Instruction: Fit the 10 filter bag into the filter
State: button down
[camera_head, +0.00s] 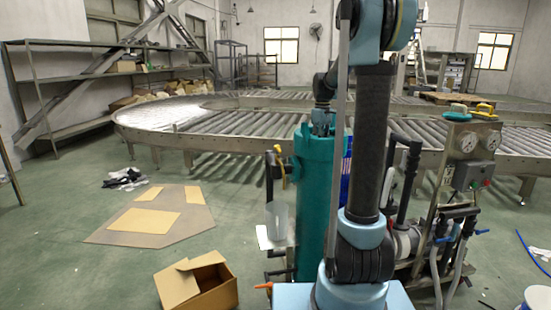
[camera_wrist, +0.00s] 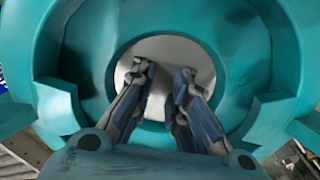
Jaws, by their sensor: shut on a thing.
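The filter is a tall teal cylinder (camera_head: 316,215) standing upright beside my arm. In the wrist view its round teal mouth (camera_wrist: 110,45) faces me from close up. A pale white round thing, which looks like the filter bag (camera_wrist: 168,48), fills the opening, and its lower part is out of view. My gripper (camera_wrist: 162,74) points into the opening, its two fingertips at the pale thing with a gap between them. The gripper is shut on the bag, though the exact contact is hard to see. In the head view my gripper (camera_head: 322,124) is at the top of the cylinder.
A roller conveyor (camera_head: 215,125) curves behind the filter. An open cardboard box (camera_head: 198,285) and flat cardboard (camera_head: 150,218) lie on the floor at left. A blue item (camera_head: 346,180) is partly hidden by my arm.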

jog(key=shift+r, duration=0.8)
dwell(0.5)
jog(key=shift+s+a, duration=0.2)
jog(key=shift+s, duration=0.1)
dwell(0.8)
jog(key=shift+f, duration=0.8)
dwell(0.5)
jog(key=c, duration=1.7)
grip_release()
